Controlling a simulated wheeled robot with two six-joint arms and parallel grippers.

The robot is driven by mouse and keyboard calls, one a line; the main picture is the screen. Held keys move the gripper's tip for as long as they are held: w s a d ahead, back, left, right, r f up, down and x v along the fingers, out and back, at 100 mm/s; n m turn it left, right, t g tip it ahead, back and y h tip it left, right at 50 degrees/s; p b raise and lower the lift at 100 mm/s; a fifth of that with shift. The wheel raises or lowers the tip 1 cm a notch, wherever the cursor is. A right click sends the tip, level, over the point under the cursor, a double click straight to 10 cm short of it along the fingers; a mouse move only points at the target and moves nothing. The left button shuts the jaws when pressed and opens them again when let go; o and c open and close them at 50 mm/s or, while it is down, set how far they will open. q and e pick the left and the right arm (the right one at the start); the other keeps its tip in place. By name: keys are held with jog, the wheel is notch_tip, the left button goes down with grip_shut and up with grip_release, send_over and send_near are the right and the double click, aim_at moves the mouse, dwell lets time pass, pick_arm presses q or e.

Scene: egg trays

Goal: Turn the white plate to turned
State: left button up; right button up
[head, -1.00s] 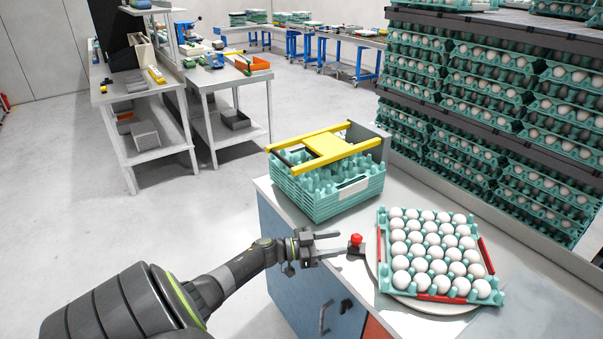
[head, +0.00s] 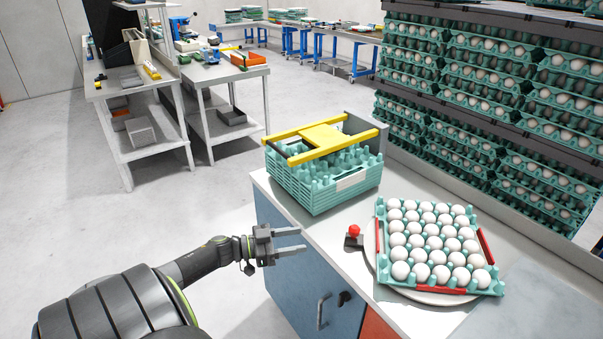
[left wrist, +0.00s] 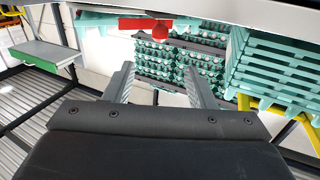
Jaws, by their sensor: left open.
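The white plate (head: 446,298) is a round turntable on the counter at the right of the head view. A green egg tray (head: 382,267) full of white eggs sits on it and hides most of its top. A red knob (head: 354,231) on a small dark base stands just left of the plate; the knob also shows in the left wrist view (left wrist: 160,25). My left gripper (head: 302,242) is open and empty, left of the knob and apart from it, near the counter's front edge. My right gripper is not in view.
A stack of empty green trays (head: 325,192) with a yellow frame (head: 325,138) on top stands behind the plate on the counter (head: 330,225). Shelves of egg trays (head: 485,110) rise at the back right. Open floor lies to the left.

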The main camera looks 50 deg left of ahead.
pick_arm(q)
jog(key=n+t+y+b, duration=0.2)
jog(key=n+y+b, duration=0.2)
jog(key=y+b, duration=0.25)
send_near(350, 234)
jog(key=w+p, duration=0.1)
jog(key=w, duration=0.2)
jog(key=w+d+p, duration=0.1)
jog(key=w, duration=0.3)
jog(key=w+p, duration=0.1)
jog(key=w, duration=0.2)
jog(key=shift+w+d+f, duration=0.2)
jog(key=shift+d+f, duration=0.05)
jog(key=shift+w+d, duration=0.1)
jog(key=shift+w, duration=0.45)
jog(key=shift+c, duration=0.4)
grip_shut()
